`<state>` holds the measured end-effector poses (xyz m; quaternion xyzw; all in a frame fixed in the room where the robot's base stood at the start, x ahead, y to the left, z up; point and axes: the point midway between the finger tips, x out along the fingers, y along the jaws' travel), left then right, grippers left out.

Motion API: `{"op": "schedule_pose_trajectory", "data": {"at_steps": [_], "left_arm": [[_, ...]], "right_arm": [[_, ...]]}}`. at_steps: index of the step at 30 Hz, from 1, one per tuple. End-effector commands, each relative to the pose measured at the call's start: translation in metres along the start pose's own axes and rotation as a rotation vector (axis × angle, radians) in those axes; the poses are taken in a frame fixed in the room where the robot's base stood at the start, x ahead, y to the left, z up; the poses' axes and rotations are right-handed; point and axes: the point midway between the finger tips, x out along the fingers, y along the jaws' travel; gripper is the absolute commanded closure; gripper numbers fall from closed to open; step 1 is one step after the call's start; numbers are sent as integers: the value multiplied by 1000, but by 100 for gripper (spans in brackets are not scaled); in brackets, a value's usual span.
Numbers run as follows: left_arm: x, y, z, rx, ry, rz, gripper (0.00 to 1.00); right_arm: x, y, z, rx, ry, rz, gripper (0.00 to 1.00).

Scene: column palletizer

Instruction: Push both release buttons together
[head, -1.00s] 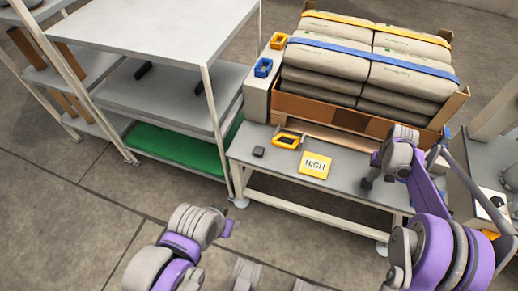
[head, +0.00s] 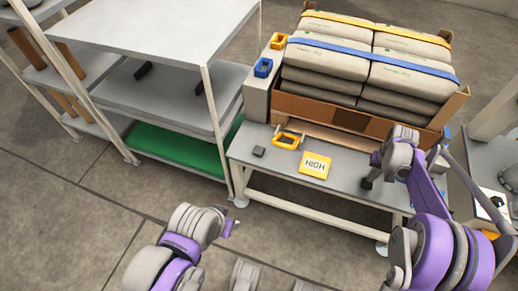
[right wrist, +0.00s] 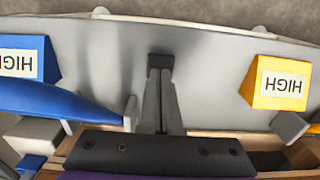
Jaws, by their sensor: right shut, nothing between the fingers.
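My right gripper (head: 366,183) hangs over the right part of the grey table (head: 240,158). In the right wrist view the right gripper (right wrist: 160,62) is shut and empty, its fingers between a blue HIGH block (right wrist: 22,58) and a yellow HIGH block (right wrist: 279,82). In the head view the yellow HIGH block (head: 315,165) sits near the table's front edge; I cannot make out the blue one behind my right arm. My left arm's end (head: 230,228) is in front of the table, its fingers not clear. I cannot tell which parts are the release buttons.
A yellow bracket (head: 287,139) and a dark block (head: 259,152) are on the table's left. Strapped sacks (head: 365,70) sit in a brown crate (head: 320,107) at the back. A grey shelf rack (head: 150,95) stands left. The floor in front is clear.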

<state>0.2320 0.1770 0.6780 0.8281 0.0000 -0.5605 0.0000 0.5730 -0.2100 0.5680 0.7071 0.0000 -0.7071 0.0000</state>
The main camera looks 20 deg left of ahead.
Motion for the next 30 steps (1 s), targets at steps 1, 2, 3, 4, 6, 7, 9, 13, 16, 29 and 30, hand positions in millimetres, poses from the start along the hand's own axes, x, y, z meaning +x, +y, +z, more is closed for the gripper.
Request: {"op": "schedule_pose_trajectory", "data": {"at_steps": [1, 2, 3, 4, 6, 7, 9, 13, 16, 29, 30], "left_arm": [[0, 0, 0, 0, 0, 0, 50], [0, 0, 0, 0, 0, 0, 50], [1, 0, 0, 0, 0, 0, 50], [1, 0, 0, 0, 0, 0, 50], [1, 0, 0, 0, 0, 0, 50], [2, 0, 0, 0, 0, 0, 50], [2, 0, 0, 0, -1, 0, 50], [3, 0, 1, 0, -1, 0, 50], [4, 0, 1, 0, -1, 0, 50], [7, 0, 2, 0, -2, 0, 50], [8, 0, 2, 0, -2, 0, 50]], "right_arm": [[0, 0, 0, 0, 0, 0, 100], [0, 0, 0, 0, 0, 0, 100], [1, 0, 0, 0, 0, 0, 100], [1, 0, 0, 0, 0, 0, 100], [2, 0, 0, 0, 0, 0, 100], [2, 0, 0, 0, 0, 0, 100], [3, 0, 0, 0, 0, 0, 100], [5, 0, 0, 0, 0, 0, 100], [6, 0, 0, 0, 0, 0, 100], [11, 0, 0, 0, 0, 0, 100], [12, 0, 0, 0, 0, 0, 100]]}}
